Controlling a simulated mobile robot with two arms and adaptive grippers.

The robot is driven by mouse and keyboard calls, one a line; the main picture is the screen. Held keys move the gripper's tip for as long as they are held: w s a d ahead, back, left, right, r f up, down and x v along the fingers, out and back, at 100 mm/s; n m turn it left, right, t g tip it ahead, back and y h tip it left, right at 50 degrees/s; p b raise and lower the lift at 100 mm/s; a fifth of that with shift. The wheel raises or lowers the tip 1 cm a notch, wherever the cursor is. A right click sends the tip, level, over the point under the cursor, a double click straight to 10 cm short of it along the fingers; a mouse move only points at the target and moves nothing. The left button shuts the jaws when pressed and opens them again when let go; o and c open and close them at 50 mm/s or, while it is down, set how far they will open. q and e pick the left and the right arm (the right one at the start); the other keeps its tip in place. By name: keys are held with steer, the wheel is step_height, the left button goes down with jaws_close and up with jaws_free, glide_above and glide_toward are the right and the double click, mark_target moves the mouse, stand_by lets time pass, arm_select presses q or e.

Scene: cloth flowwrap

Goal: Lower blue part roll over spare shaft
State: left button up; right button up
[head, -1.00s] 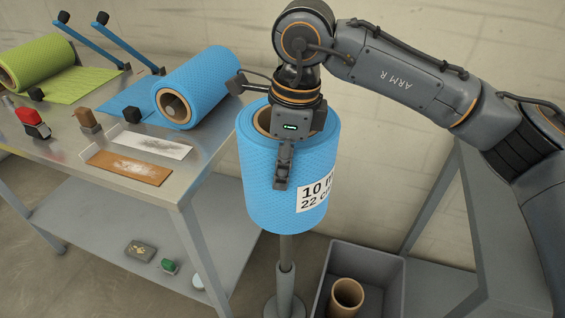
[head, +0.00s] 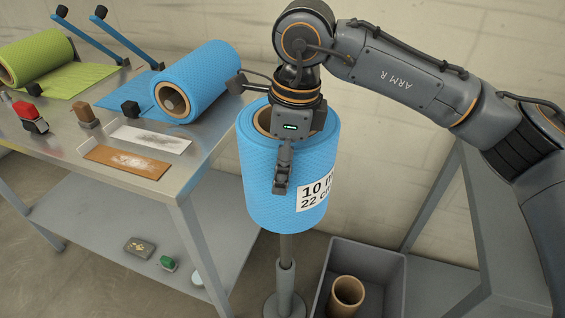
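The blue part roll (head: 265,185), upright with a white printed label, hangs in the middle of the head view. My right gripper (head: 284,165) is over its top rim. One finger lies flat against the roll's front; the other is hidden, apparently inside the brown core, so it appears shut on the roll's wall. The spare shaft (head: 287,248) is a grey upright post directly under the roll, rising from a thicker tube on a round foot. The roll hides its upper part, so I cannot tell how far it is inside. My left gripper is not in view.
A steel table (head: 185,185) at left carries a mounted blue roll (head: 205,75), a green roll (head: 30,60), a red-topped tool (head: 28,115) and sample sheets. A grey bin (head: 388,285) with a brown core (head: 347,293) stands right of the shaft. Grey shelving (head: 490,210) is at right.

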steer(key=r, duration=0.4)
steer(key=d+r, duration=0.1)
steer(key=r, duration=0.7)
steer(key=shift+s+d, duration=0.15)
steer(key=shift+d, duration=0.05)
steer(key=shift+f, duration=0.1)
